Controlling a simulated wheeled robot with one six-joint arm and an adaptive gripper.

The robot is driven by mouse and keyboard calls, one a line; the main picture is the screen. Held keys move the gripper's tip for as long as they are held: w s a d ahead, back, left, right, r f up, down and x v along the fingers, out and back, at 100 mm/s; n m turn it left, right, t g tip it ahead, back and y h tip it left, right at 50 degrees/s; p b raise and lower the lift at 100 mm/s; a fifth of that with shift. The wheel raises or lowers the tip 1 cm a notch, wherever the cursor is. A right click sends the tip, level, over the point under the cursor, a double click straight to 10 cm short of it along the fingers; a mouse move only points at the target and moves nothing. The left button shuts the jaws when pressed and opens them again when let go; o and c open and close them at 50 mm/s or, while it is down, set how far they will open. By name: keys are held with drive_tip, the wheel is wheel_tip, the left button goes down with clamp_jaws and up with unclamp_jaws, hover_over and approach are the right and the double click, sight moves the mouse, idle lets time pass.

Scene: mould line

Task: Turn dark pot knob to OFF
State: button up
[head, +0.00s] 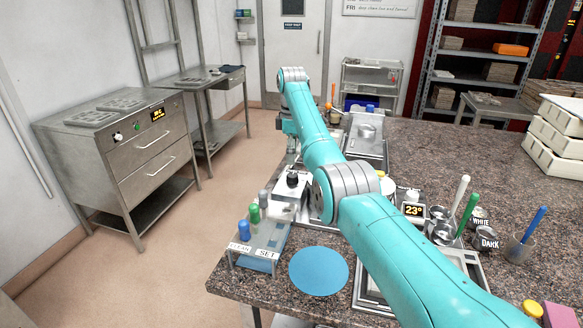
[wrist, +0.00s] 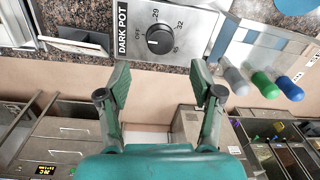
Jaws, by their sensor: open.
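The dark pot knob (wrist: 159,40) is a round black dial on a light metal panel (wrist: 200,27) marked DARK POT, with OFF and several numbers around it. Its pointer is too small to read surely. The knob also shows in the head view (head: 292,179), on top of a pale box near the counter's left edge. My gripper (wrist: 161,80) is open and empty in the wrist view. Its two fingers are spread wide, below the knob in the picture and apart from it. In the head view the gripper's fingers cannot be made out clearly.
A 23° display (head: 414,210), pots and upright spatulas lie right of my arm. A blue round mat (head: 318,271) lies in front.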

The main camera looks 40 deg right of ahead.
wheel_tip(320, 180, up, 5)
drive_tip(key=shift+w+d+f, duration=0.1)
drive_tip(key=shift+f, duration=0.05)
idle(0.7)
